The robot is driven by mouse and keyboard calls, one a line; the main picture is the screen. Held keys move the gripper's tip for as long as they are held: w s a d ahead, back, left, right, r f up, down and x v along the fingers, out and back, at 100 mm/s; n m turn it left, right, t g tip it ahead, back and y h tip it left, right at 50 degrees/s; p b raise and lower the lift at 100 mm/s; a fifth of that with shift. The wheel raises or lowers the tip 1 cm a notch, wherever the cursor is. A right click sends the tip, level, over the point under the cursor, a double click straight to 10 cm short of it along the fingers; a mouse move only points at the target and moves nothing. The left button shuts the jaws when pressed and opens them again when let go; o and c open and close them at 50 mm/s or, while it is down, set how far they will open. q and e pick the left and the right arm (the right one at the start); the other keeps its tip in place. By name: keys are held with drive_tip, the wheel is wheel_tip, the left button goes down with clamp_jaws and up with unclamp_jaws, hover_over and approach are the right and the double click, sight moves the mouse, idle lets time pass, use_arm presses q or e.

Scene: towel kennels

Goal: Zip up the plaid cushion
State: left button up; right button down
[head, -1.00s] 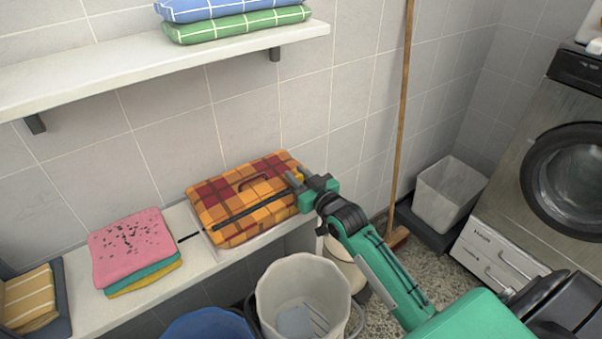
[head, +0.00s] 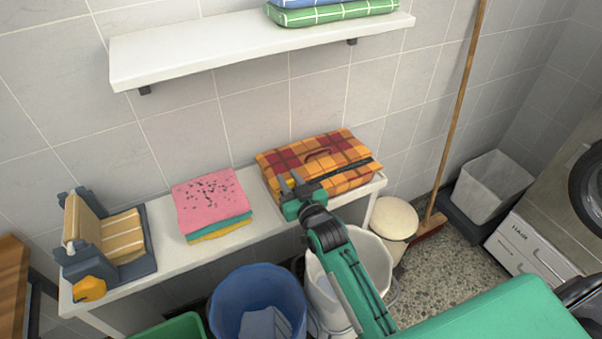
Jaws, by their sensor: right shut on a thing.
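My right gripper (head: 292,189) is shut at the left end of this line, by a small yellow tab that looks like the zip pull. The fingers hide much of the tab and the zip there. My left gripper is not in view.
A pink, teal and yellow towel stack (head: 210,203) lies left of the cushion. A grey rack with striped yellow cloth (head: 122,238) stands further left. A blue bucket (head: 258,290) and white bin (head: 372,250) stand below the bench front. A white shelf (head: 230,48) hangs above.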

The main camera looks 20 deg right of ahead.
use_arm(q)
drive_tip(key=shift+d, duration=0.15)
use_arm(e)
drive_tip(key=shift+a, duration=0.1)
drive_tip(key=c, duration=1.2)
unclamp_jaws()
drive_tip(key=shift+o, duration=0.2)
drive_tip(key=shift+s, duration=0.1)
use_arm(q)
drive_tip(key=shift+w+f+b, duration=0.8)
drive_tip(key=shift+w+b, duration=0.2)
drive_tip(key=shift+b, duration=0.25)
use_arm(e)
drive_tip(key=s+d, duration=0.2)
drive_tip(key=s, duration=1.1)
drive_tip(key=shift+s, duration=0.25)
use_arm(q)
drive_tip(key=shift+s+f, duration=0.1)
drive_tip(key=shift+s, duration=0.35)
